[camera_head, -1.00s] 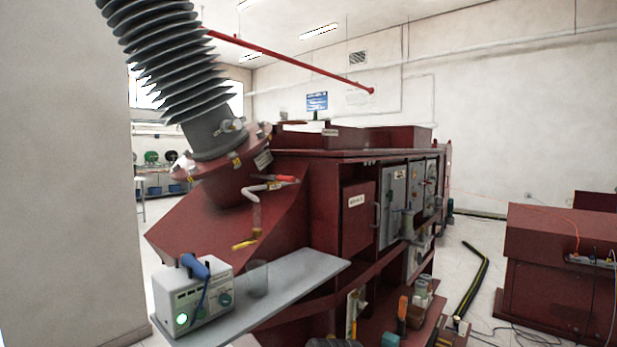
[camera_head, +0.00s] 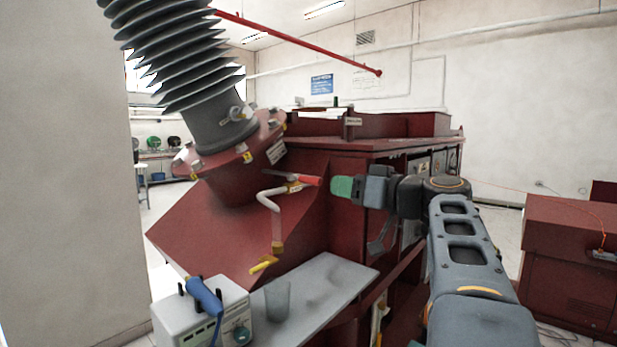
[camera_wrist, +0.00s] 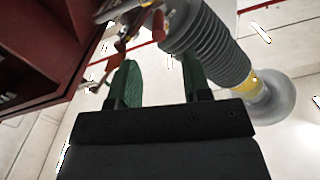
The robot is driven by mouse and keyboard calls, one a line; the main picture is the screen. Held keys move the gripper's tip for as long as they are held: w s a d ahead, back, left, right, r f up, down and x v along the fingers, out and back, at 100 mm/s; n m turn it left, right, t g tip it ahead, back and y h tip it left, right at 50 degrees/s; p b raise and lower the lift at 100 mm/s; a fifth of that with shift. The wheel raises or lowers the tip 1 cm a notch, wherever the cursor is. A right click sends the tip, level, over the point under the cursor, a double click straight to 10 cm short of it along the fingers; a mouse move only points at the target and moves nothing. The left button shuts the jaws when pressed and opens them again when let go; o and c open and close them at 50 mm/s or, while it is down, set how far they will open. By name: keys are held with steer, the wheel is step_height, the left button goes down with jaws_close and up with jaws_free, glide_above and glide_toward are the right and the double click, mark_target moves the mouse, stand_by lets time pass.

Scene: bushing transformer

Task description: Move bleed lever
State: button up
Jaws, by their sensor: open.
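A red-handled lever (camera_head: 308,180) sits on a pale bent pipe (camera_head: 268,200) below the bushing flange. A yellow-handled lever (camera_head: 263,265) is at the pipe's lower end. The frames do not show which one is the bleed lever. My gripper (camera_head: 341,187) has green fingertips and points left, just right of the red handle's end, with a small gap showing in the head view. In the wrist view my gripper (camera_wrist: 160,82) is open, with nothing between its fingers. Red and metal fittings (camera_wrist: 157,25) show beyond the fingers, partly cut off by the top edge.
The ribbed grey bushing (camera_head: 170,60) rises above the dark red transformer tank (camera_head: 230,235). A grey shelf (camera_head: 335,285) below the pipe holds a clear cup (camera_head: 277,300) and a white instrument box (camera_head: 205,315) with a blue-handled tool. A red cabinet (camera_head: 570,250) stands at right.

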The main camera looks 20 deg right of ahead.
mark_target(320, 182)
steer(key=p+x, duration=0.3)
steer(key=x, duration=0.6)
steer(key=shift+w+a, duration=0.1)
steer(key=shift+w, duration=0.3)
steer(key=shift+f, duration=0.1)
steer(key=shift+c, duration=0.4)
jaws_close()
